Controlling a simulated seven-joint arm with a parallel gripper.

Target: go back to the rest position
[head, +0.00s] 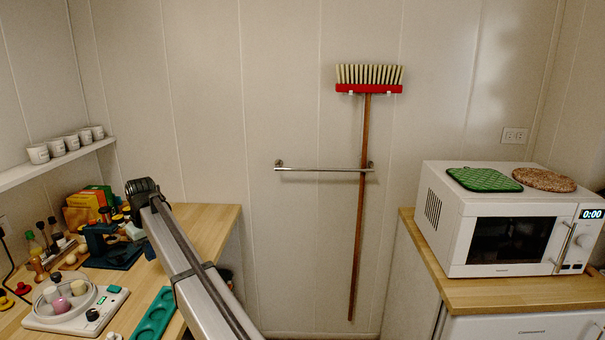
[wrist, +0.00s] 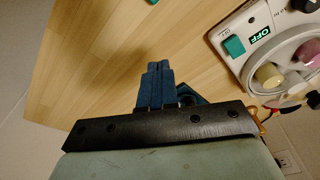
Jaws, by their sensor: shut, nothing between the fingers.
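My gripper (wrist: 158,68) shows in the wrist view as two dark blue fingers pressed together, with nothing between them. It is over the bare wooden counter (wrist: 95,75), apart from the white device at the upper right. In the head view my arm reaches up from the bottom middle to a dark joint over the left counter (head: 215,220). Dark blue shapes lie left of that joint, and I cannot tell for sure which of them is my gripper.
The white device (head: 45,323) holds round pieces in a ring. A green tray (head: 155,317), bottles and boxes (head: 88,205) crowd the left counter. Cups (head: 57,147) stand on a shelf. A broom (head: 362,200) hangs by a rail. A microwave (head: 455,232) stands right.

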